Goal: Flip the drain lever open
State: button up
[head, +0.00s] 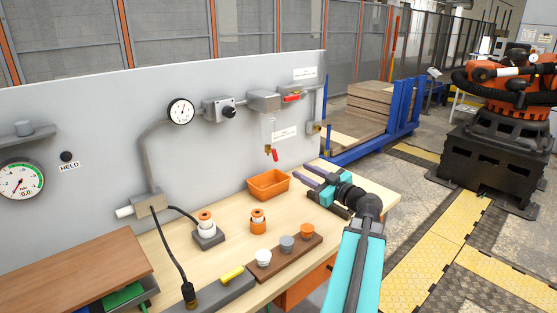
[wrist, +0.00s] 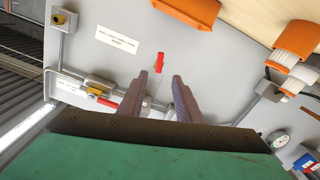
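The small red drain lever (head: 274,155) hangs at the lower end of a pipe on the grey panel, above the orange bin, and points down. In the wrist view, which is turned over, the red lever (wrist: 159,62) shows just beyond the tip of the left finger. My gripper (head: 299,170) is open and empty, in front of the panel and to the right of the lever. In the wrist view its two fingers (wrist: 167,74) stand apart with a gap between them. They appear apart from the lever.
A second red handle (head: 291,98) sits on the upper pipe. The orange bin (head: 268,184) stands on the bench below the lever. A pressure gauge (head: 181,111), a fitting rack (head: 289,261) and a black cable (head: 170,250) are to the left and front.

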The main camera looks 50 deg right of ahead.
aim_at(277, 158)
jog(key=w+p, duration=0.1)
jog(key=w, duration=0.3)
jog(key=w+d+p, duration=0.1)
jog(key=w, duration=0.4)
jog(key=w+p, duration=0.1)
jog(key=w, duration=0.3)
jog(key=shift+w+d+p, duration=0.25)
jog(key=shift+p, duration=0.15)
jog(key=shift+c, duration=0.4)
grip_shut()
